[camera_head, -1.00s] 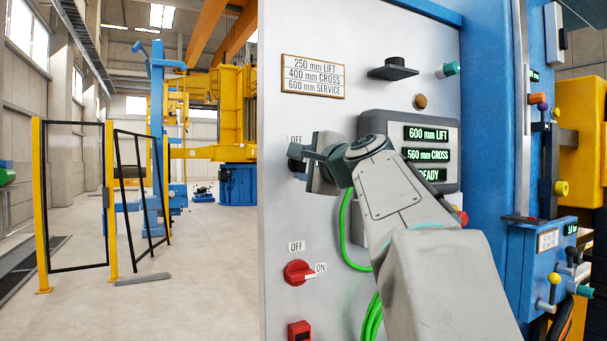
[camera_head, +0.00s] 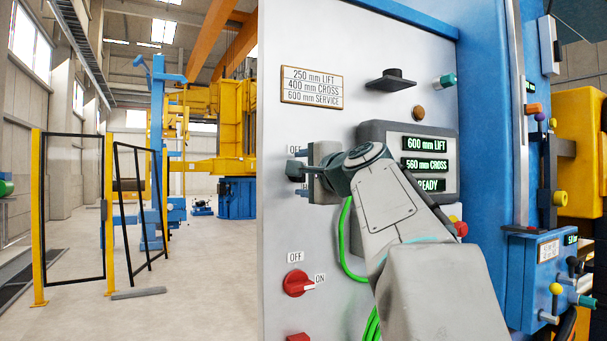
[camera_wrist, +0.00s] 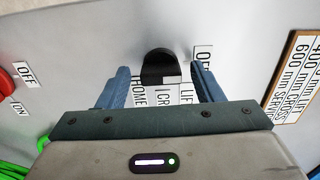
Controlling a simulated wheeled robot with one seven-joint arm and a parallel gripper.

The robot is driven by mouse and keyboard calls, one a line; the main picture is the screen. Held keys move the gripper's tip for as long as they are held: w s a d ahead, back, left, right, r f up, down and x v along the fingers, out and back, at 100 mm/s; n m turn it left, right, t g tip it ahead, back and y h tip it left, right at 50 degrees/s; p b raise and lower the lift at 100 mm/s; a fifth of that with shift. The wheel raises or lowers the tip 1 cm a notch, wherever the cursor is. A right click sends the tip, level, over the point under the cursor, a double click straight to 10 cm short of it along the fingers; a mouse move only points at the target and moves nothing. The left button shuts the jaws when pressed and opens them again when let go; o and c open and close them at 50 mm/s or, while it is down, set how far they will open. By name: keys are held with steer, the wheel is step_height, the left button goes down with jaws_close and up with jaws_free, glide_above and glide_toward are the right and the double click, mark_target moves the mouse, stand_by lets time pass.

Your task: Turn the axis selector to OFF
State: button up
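The axis selector is a black knob (camera_wrist: 158,66) on the grey panel, in the upper middle of the wrist view. Labels OFF (camera_wrist: 203,62), LIFT, a partly covered one starting CR, and HOME lie around it. I cannot tell which label the knob points at. My gripper (camera_wrist: 160,80) is open, with one blue-grey finger on each side of the knob and a visible gap on both sides. In the head view my gripper (camera_head: 298,172) is at the panel's left part, mostly hiding the selector. An OFF label shows just above it.
Below is a red rotary switch (camera_head: 297,283) with OFF and ON labels. A display (camera_head: 425,165) reads 600 mm LIFT, 560 mm CROSS, READY. A green cable (camera_head: 346,240) hangs beside my arm. A notice plate (camera_head: 311,87) is above. Open floor lies left of the panel.

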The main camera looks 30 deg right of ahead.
steer(key=shift+s, duration=0.1)
steer(key=s+b, duration=0.2)
steer(key=s, duration=1.1)
steer(key=shift+s+d+b, duration=0.25)
steer(key=shift+s+b, duration=0.05)
steer(key=shift+s, duration=0.05)
steer(key=w+a+f+n+g+y, duration=0.1)
steer(key=a+f+n+g, duration=0.25)
steer(key=f, duration=0.65)
steer(key=a+f+n+g+p, duration=0.15)
steer(key=a+f, duration=0.25)
steer(key=f, duration=0.6)
steer(key=w+a+f+n+g+y+b, duration=0.1)
steer(key=a+f+n+g, duration=0.25)
steer(key=f, duration=0.65)
steer(key=s+a+f+n+g+h, duration=0.1)
steer(key=s+f+n+g, duration=0.1)
steer(key=f, duration=0.5)
steer(key=s+a+f+n+g, duration=0.2)
steer(key=s+f+n, duration=0.1)
steer(key=s+f, duration=0.4)
steer(key=s+a+f+n+g+h+p, duration=0.1)
steer(key=s+a+f+n+g, duration=0.1)
steer(key=f, duration=0.5)
steer(key=shift+s+a+n+g+h, duration=0.3)
steer(key=shift+s+n, duration=0.55)
steer(key=shift+s, duration=0.4)
